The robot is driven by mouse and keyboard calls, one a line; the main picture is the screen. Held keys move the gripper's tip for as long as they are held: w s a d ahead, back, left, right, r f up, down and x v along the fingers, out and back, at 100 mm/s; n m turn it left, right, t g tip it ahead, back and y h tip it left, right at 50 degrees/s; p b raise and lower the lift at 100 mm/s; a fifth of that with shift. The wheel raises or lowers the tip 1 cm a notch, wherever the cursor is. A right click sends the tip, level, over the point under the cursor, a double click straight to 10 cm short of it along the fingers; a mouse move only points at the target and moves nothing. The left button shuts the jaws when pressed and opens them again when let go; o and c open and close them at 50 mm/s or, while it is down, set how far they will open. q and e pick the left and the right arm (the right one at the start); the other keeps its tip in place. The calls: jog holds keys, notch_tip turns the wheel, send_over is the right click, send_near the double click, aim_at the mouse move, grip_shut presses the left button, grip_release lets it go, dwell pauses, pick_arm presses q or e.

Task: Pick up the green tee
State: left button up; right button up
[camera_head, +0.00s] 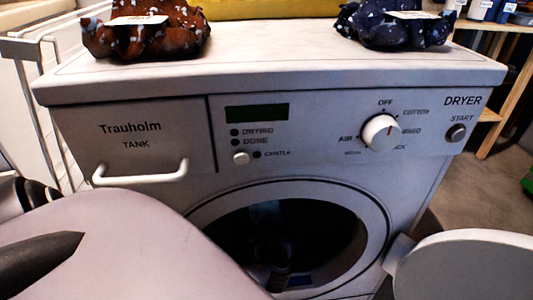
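I cannot make out a green tee for certain. A small green patch (528,181) shows at the right edge above the floor, cut off by the frame, and I cannot tell what it is. The white dryer (300,77) stands right in front of me. Its round dark front (300,235) shows faint dim shapes that I cannot identify. I cannot tell if these are inside or reflected. Large pale rounded shapes fill the lower left and lower right and cover part of the dryer.
On the dryer top lie a spotted reddish-brown cloth (150,35), a spotted navy cloth (390,30) and a yellow item (265,8) at the back. A tank handle (140,177) and a dial (381,133) stick out in front. A wooden shelf (500,90) stands at the right.

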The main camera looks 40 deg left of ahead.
pick_arm(q)
jog(key=shift+w, duration=0.1)
jog(key=c, duration=1.5)
jog(key=shift+r, duration=0.15)
